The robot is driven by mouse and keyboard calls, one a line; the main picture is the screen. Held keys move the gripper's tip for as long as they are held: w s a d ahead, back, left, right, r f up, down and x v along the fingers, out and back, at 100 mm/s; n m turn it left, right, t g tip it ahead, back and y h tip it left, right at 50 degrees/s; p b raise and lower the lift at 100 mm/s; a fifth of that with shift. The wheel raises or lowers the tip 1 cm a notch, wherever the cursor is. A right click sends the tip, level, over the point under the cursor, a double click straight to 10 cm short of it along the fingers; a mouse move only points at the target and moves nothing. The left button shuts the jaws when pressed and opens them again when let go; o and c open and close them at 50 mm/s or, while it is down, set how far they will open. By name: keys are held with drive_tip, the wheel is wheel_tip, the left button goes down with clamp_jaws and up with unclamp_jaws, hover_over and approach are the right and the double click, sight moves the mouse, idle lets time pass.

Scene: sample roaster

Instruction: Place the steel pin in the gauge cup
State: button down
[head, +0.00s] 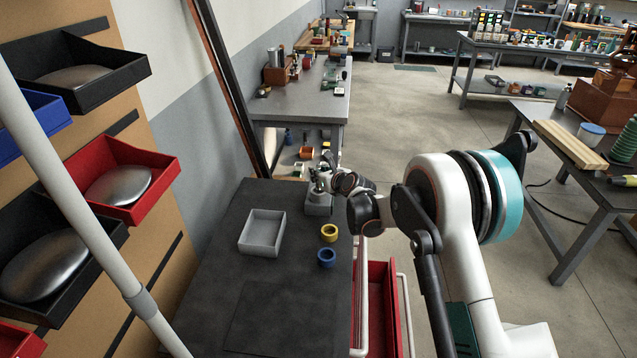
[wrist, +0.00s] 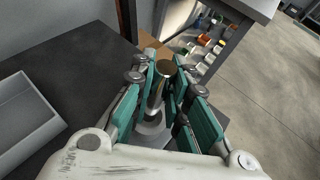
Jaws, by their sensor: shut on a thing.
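My gripper (head: 326,178) is at the far right end of the dark bench, over a small grey block (head: 318,204). In the wrist view its green-padded fingers (wrist: 166,84) are shut on the steel pin (wrist: 158,88), a shiny upright cylinder. A grey rounded form (wrist: 150,127) shows below the pin; I cannot tell whether the pin touches it. A yellow ring-shaped cup (head: 329,232) and a blue one (head: 326,256) stand nearer on the bench, along its right side. I cannot tell which thing is the gauge cup.
A grey open tray (head: 262,233) lies left of the cups; its rim also shows in the wrist view (wrist: 28,112). Wall bins stand at left, including a red one (head: 122,180). The near bench top (head: 265,315) is clear. A red drawer (head: 380,310) stands open at right.

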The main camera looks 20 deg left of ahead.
drive_tip(key=shift+f, duration=1.3)
drive_tip(key=shift+f+b, duration=0.1)
drive_tip(key=shift+b, duration=0.25)
drive_tip(key=c, duration=1.6)
unclamp_jaws()
drive_tip(key=shift+o, duration=0.2)
drive_tip(key=shift+s+d+r, duration=0.1)
drive_tip(key=shift+d+r, duration=0.05)
drive_tip(key=shift+r, duration=0.1)
drive_tip(key=p+v, duration=0.3)
drive_tip(key=v, duration=0.8)
drive_tip(key=shift+s+d+p, duration=0.2)
drive_tip(key=shift+s+p, duration=0.05)
drive_tip(key=shift+p, duration=0.05)
